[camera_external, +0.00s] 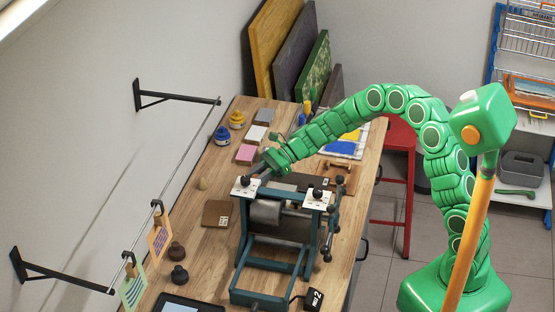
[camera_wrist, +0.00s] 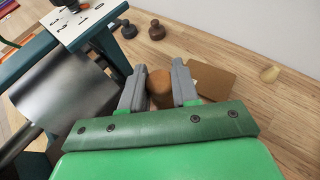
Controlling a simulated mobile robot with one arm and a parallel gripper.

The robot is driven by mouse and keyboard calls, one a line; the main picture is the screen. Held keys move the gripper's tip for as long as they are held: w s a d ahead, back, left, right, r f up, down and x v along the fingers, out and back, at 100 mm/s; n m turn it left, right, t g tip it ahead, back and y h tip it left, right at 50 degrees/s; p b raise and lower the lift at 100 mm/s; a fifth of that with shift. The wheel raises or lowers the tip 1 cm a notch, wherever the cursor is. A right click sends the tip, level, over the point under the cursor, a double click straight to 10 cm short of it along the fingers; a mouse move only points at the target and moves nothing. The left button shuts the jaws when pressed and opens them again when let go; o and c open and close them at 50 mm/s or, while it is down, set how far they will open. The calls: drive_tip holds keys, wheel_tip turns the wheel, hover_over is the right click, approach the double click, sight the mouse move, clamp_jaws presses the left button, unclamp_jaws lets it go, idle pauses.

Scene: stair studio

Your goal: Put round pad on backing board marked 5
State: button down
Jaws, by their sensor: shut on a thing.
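My gripper (camera_wrist: 160,80) is shut on a brown round pad (camera_wrist: 160,92), which sits between its two grey fingers in the wrist view. In the external view my gripper (camera_external: 252,173) is above the table, just behind the press's left side; the pad cannot be made out there. A brown backing board (camera_external: 217,213) lies flat on the table left of the press. It also shows in the wrist view (camera_wrist: 213,80), beyond the fingers and partly hidden by them. It has a small white label in the external view, too small to read. The pad is apart from the board's visible part.
The teal press with a metal roller (camera_external: 265,211) stands close beside my gripper. A small wooden knob (camera_external: 201,183) and two dark knobs (camera_external: 177,250) (camera_external: 179,274) stand near the board. Prints hang on a rail (camera_external: 190,150) at the left. Bare table surrounds the board.

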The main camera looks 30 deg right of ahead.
drive_tip(key=w+a+f, duration=0.2)
drive_tip(key=w, duration=0.1)
drive_tip(key=w+a+f, duration=0.2)
drive_tip(key=w+f, duration=0.1)
drive_tip(key=w+a+f, duration=0.3)
drive_tip(key=w, duration=0.1)
drive_tip(key=shift+w+a+f, duration=0.4)
drive_tip(key=shift+w+f, duration=0.2)
drive_tip(key=shift+f, duration=0.2)
drive_tip(key=shift+w+a+f, duration=0.1)
drive_tip(key=shift+f, duration=1.55)
drive_tip(key=shift+f, duration=0.1)
drive_tip(key=c, duration=0.8)
unclamp_jaws()
drive_tip(key=shift+c, duration=0.2)
